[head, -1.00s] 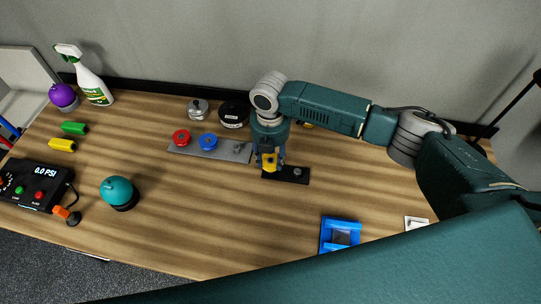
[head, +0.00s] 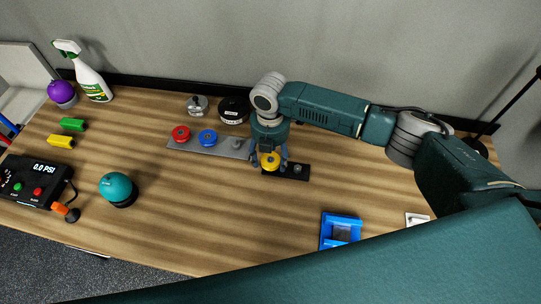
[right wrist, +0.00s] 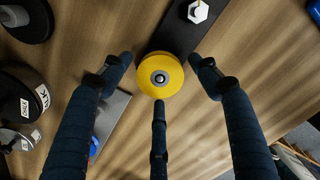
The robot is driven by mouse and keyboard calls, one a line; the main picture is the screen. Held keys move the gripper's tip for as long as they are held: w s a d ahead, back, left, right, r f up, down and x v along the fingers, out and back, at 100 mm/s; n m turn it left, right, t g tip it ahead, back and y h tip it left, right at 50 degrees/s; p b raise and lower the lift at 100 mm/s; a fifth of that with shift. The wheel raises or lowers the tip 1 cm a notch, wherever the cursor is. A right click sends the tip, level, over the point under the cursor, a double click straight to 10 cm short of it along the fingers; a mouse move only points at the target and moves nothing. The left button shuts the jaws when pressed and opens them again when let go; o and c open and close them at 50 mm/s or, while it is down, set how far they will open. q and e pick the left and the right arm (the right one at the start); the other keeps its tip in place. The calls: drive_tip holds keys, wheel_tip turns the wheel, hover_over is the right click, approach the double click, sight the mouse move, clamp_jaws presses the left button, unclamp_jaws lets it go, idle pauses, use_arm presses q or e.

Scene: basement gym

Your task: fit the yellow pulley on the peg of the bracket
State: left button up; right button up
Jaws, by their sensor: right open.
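The yellow pulley (head: 270,161) lies flat over the left end of the black bracket (head: 306,173). In the right wrist view the pulley (right wrist: 147,83) faces the camera, and a grey round peg end shows in its centre hole. The bracket (right wrist: 177,32) runs from under it to the upper right. Whether the pulley is fully seated cannot be told. My right gripper (head: 269,157) is open above it. In the right wrist view its fingers (right wrist: 159,78) stand apart around the pulley, with gaps at both sides. My left gripper is not in view.
A grey plate (head: 228,148) with a red pulley (head: 181,134), a blue pulley (head: 207,137) and a bare post lies left of the bracket. A black weight (head: 234,111) stands behind. A blue tray (head: 341,229) is at front right. The front middle of the table is clear.

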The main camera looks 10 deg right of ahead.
wheel_tip(320, 180, up, 12)
idle(0.6)
drive_tip(key=shift+s+a, duration=0.1)
drive_tip(key=shift+s, duration=0.05)
idle(0.3)
